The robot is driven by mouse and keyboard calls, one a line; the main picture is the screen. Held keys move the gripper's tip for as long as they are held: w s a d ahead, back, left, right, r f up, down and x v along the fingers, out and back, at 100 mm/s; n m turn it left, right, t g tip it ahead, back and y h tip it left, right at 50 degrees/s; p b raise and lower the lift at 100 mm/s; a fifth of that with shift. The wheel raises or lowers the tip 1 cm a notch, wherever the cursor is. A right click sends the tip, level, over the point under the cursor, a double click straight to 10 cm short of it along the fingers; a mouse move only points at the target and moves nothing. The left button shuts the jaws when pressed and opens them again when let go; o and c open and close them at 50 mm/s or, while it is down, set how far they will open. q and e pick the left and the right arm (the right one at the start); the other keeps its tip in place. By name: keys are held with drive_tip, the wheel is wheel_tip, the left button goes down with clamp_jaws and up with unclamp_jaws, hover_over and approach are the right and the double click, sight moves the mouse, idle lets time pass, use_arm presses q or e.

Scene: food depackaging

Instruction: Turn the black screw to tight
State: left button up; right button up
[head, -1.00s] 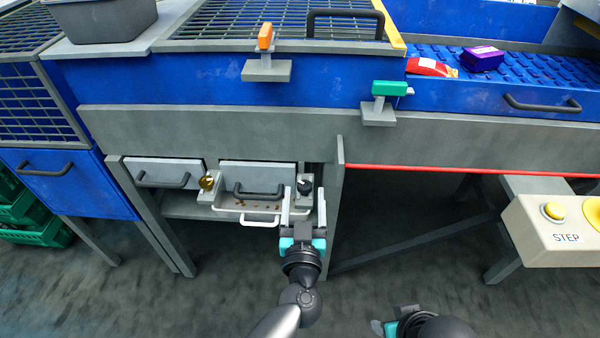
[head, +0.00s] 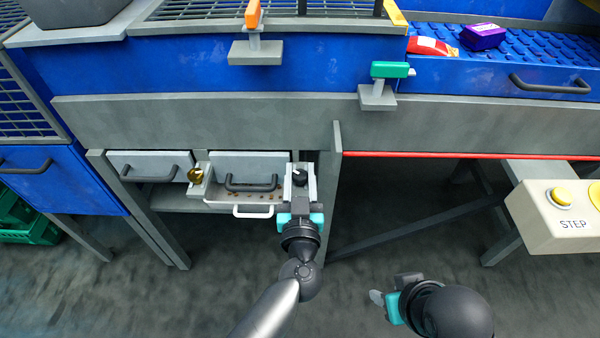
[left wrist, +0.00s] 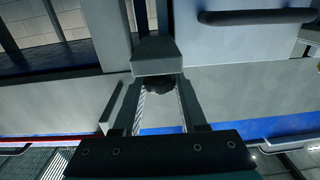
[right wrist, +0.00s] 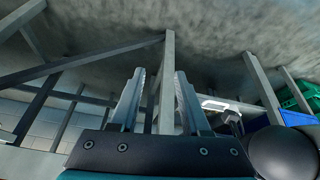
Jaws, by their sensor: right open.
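The black screw (head: 299,176) is a round knob with a white mark, on a small grey block under the machine at the right of the drawers. My left gripper (head: 300,184) is at it, with one finger on each side of the knob. In the left wrist view the dark knob (left wrist: 160,85) lies between the spread fingertips, with narrow gaps at its sides; the fingers hide part of the block. My right gripper (head: 385,303) is low in the head view, away from the machine. It is open and empty in the right wrist view (right wrist: 161,75).
A brass knob (head: 196,174) and a drawer with a black handle (head: 252,187) are left of the screw. A white-handled tray (head: 253,211) sits below it. A grey leg (head: 330,195) stands close right. A STEP button box (head: 560,225) is at right.

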use_arm(q)
clamp_jaws()
drive_tip(key=shift+h, duration=0.4)
